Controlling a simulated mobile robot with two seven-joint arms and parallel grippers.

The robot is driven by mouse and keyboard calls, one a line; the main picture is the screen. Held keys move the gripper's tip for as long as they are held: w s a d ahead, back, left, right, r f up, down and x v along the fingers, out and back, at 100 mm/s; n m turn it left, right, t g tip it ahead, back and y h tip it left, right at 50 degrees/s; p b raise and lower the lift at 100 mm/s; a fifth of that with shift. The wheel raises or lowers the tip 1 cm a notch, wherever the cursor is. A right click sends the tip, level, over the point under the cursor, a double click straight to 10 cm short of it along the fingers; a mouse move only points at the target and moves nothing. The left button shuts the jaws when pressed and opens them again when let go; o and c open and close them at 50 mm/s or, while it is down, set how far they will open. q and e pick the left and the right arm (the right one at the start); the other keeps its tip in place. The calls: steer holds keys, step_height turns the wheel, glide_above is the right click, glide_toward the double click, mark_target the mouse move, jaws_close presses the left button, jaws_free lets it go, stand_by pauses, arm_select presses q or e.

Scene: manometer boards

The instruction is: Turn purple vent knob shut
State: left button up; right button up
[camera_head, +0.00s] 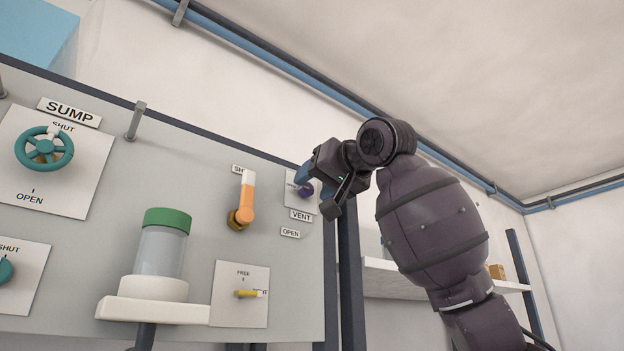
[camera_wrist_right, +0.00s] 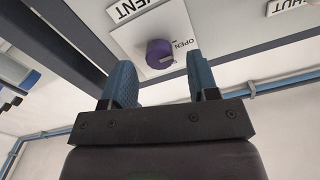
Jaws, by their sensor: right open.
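The purple vent knob (camera_head: 305,190) sits on a small white plate at the right edge of the grey board, partly hidden by my right gripper in the head view. In the right wrist view the knob (camera_wrist_right: 159,54) is round, with a pale pointer mark, next to the printed word OPEN. The VENT label (camera_head: 301,215) is below the plate in the head view. My right gripper (camera_head: 320,190) is open in front of the knob. In the right wrist view its two blue fingers (camera_wrist_right: 163,82) stand apart, empty, short of the knob. My left gripper is not in view.
The board (camera_head: 120,215) also carries a teal SUMP wheel (camera_head: 44,148), an orange lever (camera_head: 246,198), a small yellow lever (camera_head: 248,293) and a green-capped jar (camera_head: 162,250) on a white shelf. A dark post (camera_head: 350,270) stands right of the board.

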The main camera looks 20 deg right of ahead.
steer(key=shift+x, duration=0.8)
steer(key=shift+s, duration=0.1)
steer(key=shift+c, duration=0.3)
steer(key=c, duration=0.9)
steer(key=shift+o, duration=0.2)
